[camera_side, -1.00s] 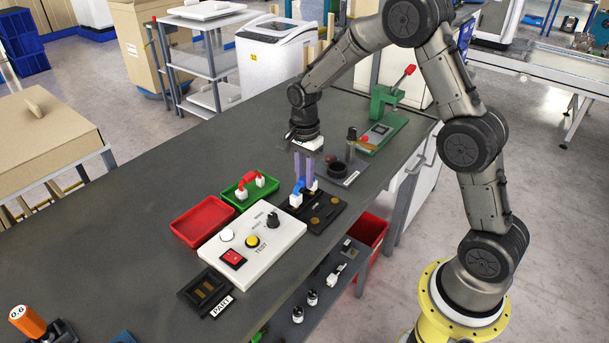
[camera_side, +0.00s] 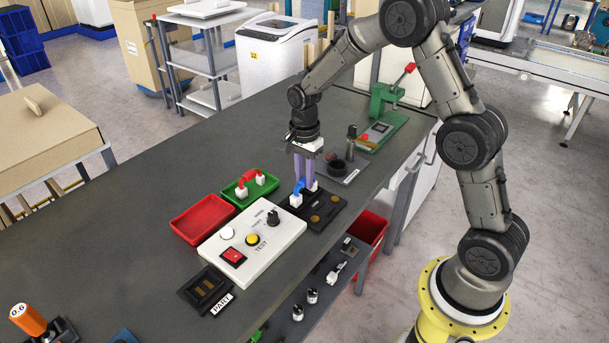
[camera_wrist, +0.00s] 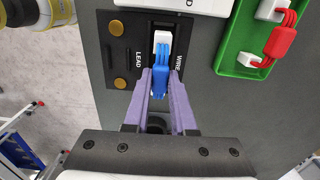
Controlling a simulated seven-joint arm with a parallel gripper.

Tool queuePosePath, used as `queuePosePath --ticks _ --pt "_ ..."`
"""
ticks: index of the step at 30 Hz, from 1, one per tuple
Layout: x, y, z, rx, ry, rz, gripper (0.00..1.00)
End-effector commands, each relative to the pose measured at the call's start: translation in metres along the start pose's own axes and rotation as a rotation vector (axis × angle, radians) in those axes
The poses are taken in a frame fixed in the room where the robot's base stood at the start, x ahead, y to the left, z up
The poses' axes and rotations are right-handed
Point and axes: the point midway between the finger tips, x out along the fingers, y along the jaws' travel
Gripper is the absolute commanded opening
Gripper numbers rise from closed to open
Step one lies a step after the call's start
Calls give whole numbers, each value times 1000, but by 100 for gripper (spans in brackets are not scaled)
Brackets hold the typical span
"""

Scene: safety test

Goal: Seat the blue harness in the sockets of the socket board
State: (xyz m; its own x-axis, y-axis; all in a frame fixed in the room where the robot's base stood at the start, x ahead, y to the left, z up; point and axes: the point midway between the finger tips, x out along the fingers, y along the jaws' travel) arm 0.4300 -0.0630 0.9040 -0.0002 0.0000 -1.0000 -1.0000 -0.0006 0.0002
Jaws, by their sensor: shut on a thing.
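The blue harness (camera_side: 299,187) has a white plug at each end. It is at the socket board (camera_side: 326,221), a black board with brass discs and the labels LEAD and WIRE. My gripper (camera_side: 304,181) points down, its purple fingers shut on the blue harness. In the wrist view the blue harness (camera_wrist: 160,80) sits between the fingertips (camera_wrist: 161,88), over the WIRE strip of the socket board (camera_wrist: 135,60). One white plug shows at the strip's far end; the other is hidden. I cannot tell whether the plugs are fully in the sockets.
A green tray (camera_side: 229,194) holding a red harness (camera_side: 248,179) stands left of the board. An empty red tray (camera_side: 203,220) and a white TEST panel (camera_side: 281,239) with buttons are nearby. A green press (camera_side: 388,120) stands behind on the right.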

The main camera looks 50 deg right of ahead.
Motion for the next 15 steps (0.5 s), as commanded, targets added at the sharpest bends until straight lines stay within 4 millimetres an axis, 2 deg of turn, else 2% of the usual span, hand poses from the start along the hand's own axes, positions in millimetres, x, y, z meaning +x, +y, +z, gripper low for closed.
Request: queuePosePath --ticks 11,12,15 --pt "5 0 0 0 0 1 0" --pt "5 0 0 0 0 0 29" --pt "5 0 0 0 0 0 47"
